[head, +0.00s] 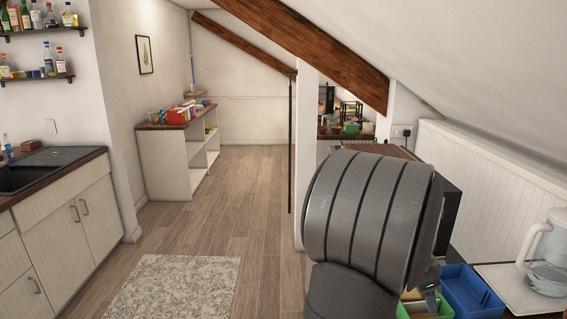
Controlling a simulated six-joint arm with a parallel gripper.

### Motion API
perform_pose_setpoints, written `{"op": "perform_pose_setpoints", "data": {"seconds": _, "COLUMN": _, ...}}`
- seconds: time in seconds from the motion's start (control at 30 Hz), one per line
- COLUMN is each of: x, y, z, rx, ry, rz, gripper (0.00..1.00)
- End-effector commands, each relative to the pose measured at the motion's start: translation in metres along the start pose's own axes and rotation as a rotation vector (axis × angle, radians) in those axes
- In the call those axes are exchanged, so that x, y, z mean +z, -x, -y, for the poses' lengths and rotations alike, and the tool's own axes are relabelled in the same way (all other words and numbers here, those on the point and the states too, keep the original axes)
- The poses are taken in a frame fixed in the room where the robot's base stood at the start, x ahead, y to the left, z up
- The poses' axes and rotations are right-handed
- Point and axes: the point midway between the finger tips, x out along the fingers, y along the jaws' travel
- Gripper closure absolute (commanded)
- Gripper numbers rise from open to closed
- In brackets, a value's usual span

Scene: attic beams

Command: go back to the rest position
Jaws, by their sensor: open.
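A large grey ribbed part of my own arm fills the lower middle and right of the head view. My gripper's fingers do not show; they are out of view or hidden behind this arm part. A small dark piece with a greenish light shows just right of the arm, and I cannot tell what it belongs to.
A blue bin (472,291) and a green bin (426,307) stand right of my arm, near a glass jug (546,255). A sloping beam (310,50) and white post (307,130) stand behind. Left are a sink counter (60,180) and rug (175,285); the wooden floor (225,200) is open.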

Motion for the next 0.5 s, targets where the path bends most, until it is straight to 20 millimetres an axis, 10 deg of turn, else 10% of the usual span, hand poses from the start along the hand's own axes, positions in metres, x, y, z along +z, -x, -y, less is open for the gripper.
{"op": "perform_pose_setpoints", "data": {"seconds": 0.07, "x": 0.006, "y": -0.017, "z": -0.001, "rx": 0.004, "ry": 0.002, "rz": 0.004, "gripper": 0.52}}
{"op": "perform_pose_setpoints", "data": {"seconds": 0.33, "x": -0.017, "y": 0.038, "z": 0.001, "rx": -0.004, "ry": -0.003, "rz": -0.002, "gripper": 0.52}}
{"op": "perform_pose_setpoints", "data": {"seconds": 0.5, "x": -0.034, "y": 0.048, "z": -0.032, "rx": 0.0, "ry": -0.006, "rz": -0.001, "gripper": 0.52}}
